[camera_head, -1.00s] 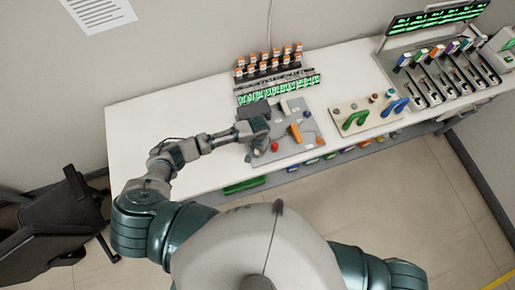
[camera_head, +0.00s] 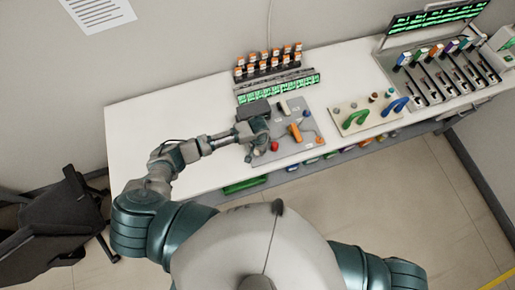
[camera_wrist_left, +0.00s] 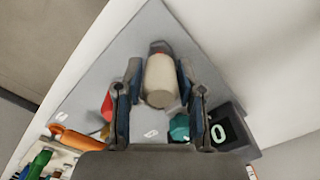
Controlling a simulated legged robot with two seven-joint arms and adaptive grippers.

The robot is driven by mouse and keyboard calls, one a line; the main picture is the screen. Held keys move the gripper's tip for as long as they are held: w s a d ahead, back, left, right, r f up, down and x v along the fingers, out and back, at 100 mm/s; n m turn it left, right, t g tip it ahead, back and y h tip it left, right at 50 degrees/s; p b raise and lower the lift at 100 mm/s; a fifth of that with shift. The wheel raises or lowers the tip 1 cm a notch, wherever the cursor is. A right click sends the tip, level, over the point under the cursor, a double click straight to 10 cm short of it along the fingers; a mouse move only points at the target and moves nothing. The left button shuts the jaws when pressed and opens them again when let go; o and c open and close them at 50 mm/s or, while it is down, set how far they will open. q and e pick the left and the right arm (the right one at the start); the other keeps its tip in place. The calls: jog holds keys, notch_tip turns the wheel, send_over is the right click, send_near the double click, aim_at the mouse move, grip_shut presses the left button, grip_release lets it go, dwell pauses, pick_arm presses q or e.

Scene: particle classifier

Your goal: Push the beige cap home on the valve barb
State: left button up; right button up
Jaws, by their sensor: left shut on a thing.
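The beige cap (camera_wrist_left: 160,82) lies between the blue-padded fingers of my left gripper (camera_wrist_left: 159,72) in the left wrist view. The gripper is shut on it. The valve barb cannot be made out clearly. My right gripper is out of view.
On the panel are a red knob (camera_head: 274,146), an orange handle (camera_head: 295,133) and a dark box (camera_head: 252,111). A rack of orange-capped vials (camera_head: 270,62) stands behind. A board with green and blue handles (camera_head: 365,114) is to the right. The white table's left part is clear.

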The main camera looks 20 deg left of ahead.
pick_arm(q)
jog(key=shift+f, duration=1.05)
jog(key=o, duration=1.1)
jog(key=shift+r, duration=0.1)
jog(key=shift+r, duration=0.15)
notch_tip(320, 180, up, 12)
jog(key=shift+f, duration=0.25)
